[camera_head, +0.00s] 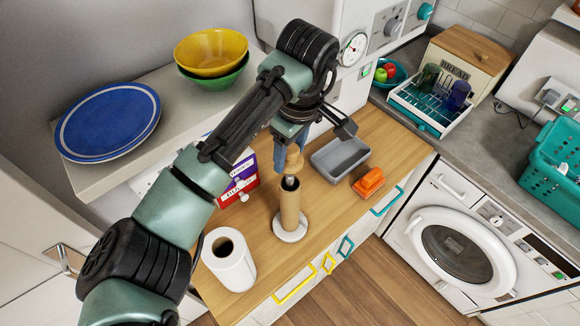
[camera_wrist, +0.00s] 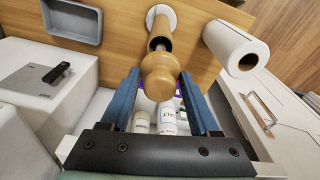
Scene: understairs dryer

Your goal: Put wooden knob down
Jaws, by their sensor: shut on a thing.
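The wooden knob (camera_head: 294,161) is pale, rounded wood. My gripper (camera_head: 291,152), with blue fingers, is shut on it; in the wrist view the knob (camera_wrist: 160,78) sits between the two fingers. The tube (camera_wrist: 160,28) also shows behind the knob in the wrist view. Whether the knob touches the tip I cannot tell.
A white paper roll (camera_head: 229,262) stands left of the tube on the wooden counter (camera_head: 330,215). A grey tray (camera_head: 340,157), an orange sponge-like object (camera_head: 369,182) and a purple-red box (camera_head: 240,180) are near. A shelf with bowls and plates hangs at left.

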